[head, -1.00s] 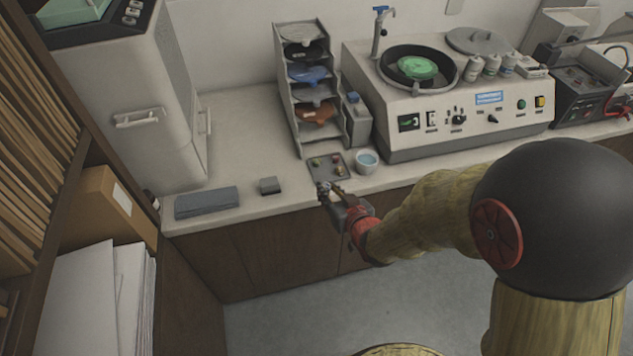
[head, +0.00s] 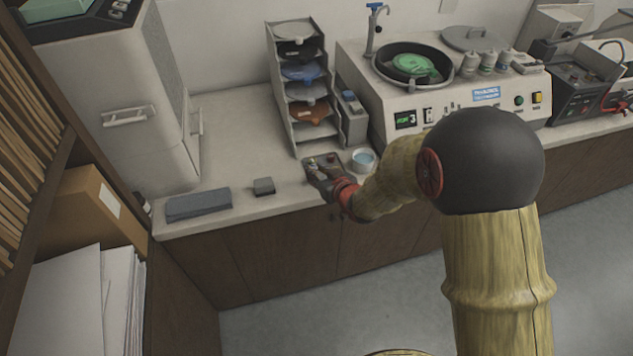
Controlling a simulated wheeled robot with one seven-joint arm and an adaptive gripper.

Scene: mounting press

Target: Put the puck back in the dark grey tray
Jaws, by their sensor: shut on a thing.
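The dark grey tray (head: 321,156) lies on the counter near its front edge, with small coloured pucks on it in the earlier view. My gripper (head: 313,172) is over the tray's front left part and hides much of it. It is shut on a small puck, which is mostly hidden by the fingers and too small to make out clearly. I cannot tell whether the held puck touches the tray.
A bowl of blue liquid (head: 363,160) stands close to the right of the tray. A rack of discs (head: 297,125) stands behind, and the polishing machine (head: 405,95) is at the right. A small grey block (head: 263,187) and a folded grey cloth (head: 198,204) lie left.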

